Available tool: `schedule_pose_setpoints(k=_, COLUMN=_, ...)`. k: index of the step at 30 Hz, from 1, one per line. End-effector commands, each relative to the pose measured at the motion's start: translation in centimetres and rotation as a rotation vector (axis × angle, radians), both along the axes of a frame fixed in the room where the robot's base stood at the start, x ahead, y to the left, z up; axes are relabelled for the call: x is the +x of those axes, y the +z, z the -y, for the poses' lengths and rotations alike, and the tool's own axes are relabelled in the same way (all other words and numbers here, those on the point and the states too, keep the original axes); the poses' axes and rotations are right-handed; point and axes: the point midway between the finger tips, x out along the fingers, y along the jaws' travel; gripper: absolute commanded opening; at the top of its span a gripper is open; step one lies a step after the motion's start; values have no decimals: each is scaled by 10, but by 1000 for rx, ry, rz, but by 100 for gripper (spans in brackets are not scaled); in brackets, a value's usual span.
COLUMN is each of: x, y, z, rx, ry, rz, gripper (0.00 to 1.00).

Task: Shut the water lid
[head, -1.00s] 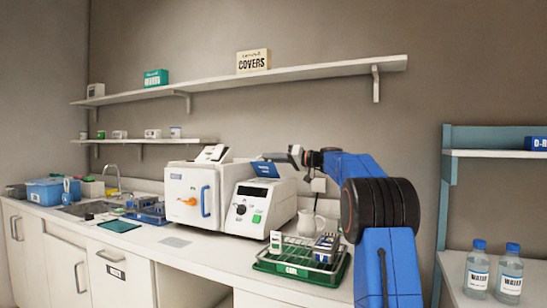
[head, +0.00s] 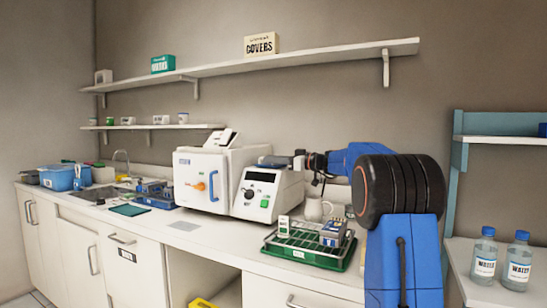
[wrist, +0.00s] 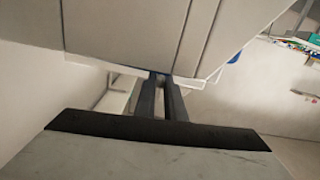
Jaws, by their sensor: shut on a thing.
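The white sterilizer (head: 222,180) stands on the counter. Its water lid (head: 273,161), a small dark blue-grey flap on top at the right, looks nearly flat in the head view. My gripper (head: 291,161) reaches in from the right at the lid's right end. In the wrist view my gripper's two dark fingers (wrist: 161,78) are close together, their tips against the edge of a pale casing (wrist: 140,35). My gripper is shut on the lid's edge, though the contact itself is hard to make out.
A green tray with a wire rack (head: 300,250) and a white jug (head: 317,208) stand close below my arm. A wall shelf (head: 290,65) runs above. Water bottles (head: 485,256) stand at the right.

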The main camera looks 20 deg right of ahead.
Motion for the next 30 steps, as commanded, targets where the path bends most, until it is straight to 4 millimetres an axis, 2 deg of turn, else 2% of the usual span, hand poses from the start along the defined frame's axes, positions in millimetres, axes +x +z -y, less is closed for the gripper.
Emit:
schedule_pose_setpoints(k=19, x=-1, y=-7, z=-2, rx=3, ry=2, rz=-5, gripper=0)
schedule_pose_setpoints(k=20, x=-1, y=-7, z=-2, rx=3, ry=3, rz=-5, gripper=15)
schedule_pose_setpoints(k=21, x=-1, y=-7, z=-2, rx=3, ry=3, rz=-6, gripper=24)
schedule_pose_setpoints(k=22, x=-1, y=-7, z=-2, rx=3, ry=3, rz=-5, gripper=28)
schedule_pose_setpoints(k=30, x=-1, y=-6, z=-1, rx=2, ry=1, rz=-3, gripper=28)
